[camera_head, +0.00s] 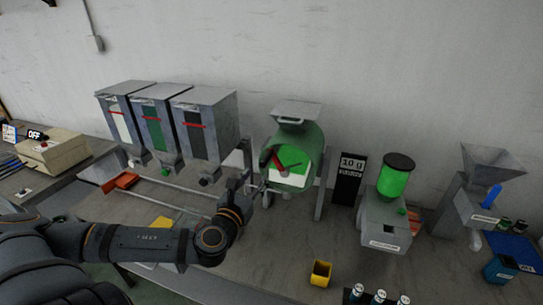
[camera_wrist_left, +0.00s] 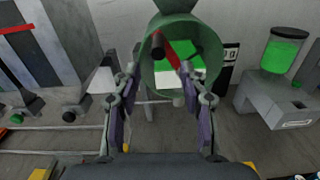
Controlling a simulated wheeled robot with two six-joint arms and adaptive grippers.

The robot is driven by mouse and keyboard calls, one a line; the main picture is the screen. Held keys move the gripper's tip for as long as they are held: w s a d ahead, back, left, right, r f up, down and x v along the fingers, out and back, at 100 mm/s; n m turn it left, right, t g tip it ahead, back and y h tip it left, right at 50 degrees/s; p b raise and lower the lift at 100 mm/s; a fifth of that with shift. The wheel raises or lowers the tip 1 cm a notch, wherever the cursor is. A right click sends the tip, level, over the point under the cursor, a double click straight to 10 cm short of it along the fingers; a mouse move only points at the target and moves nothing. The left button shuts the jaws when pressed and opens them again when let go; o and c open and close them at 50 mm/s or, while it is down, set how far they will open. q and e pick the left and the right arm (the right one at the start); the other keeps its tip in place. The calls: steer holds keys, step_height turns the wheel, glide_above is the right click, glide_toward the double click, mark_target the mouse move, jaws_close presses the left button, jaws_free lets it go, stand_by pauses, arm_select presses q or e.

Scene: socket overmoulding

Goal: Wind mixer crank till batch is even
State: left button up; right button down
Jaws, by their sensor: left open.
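The mixer is a green drum (camera_head: 314,146) on a grey stand, with a grey hopper (camera_head: 298,112) on top. Its round front shows separate green and white areas (camera_head: 292,177). A red crank arm (camera_head: 276,157) with a dark handle crosses this front. In the left wrist view, the crank arm (camera_wrist_left: 178,52) and its dark handle (camera_wrist_left: 157,46) lie ahead of my fingers, towards the drum's upper left. My left gripper (camera_head: 262,187) is open and empty in front of the drum's lower left. In the wrist view, its fingers (camera_wrist_left: 160,76) stand apart below the handle. My right gripper is not in view.
Three grey bins (camera_head: 205,135) stand left of the mixer. A black "10 g" display (camera_head: 349,178) and a feeder with a green jar (camera_head: 393,181) stand to the right. A yellow cup (camera_head: 320,273) sits near the front edge. A grey hopper machine (camera_head: 480,190) stands far right.

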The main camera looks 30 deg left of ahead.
mark_target(260, 165)
arm_select(q)
steer(key=b+x, duration=0.6)
steer(key=shift+w+a+f, duration=0.15)
steer(key=shift+w+a, duration=0.05)
steer(key=shift+a, duration=0.2)
steer(key=shift+w, duration=0.7)
steer(key=shift+w+a, duration=0.2)
steer(key=shift+w, duration=1)
jaws_close()
steer(key=shift+a, duration=0.1)
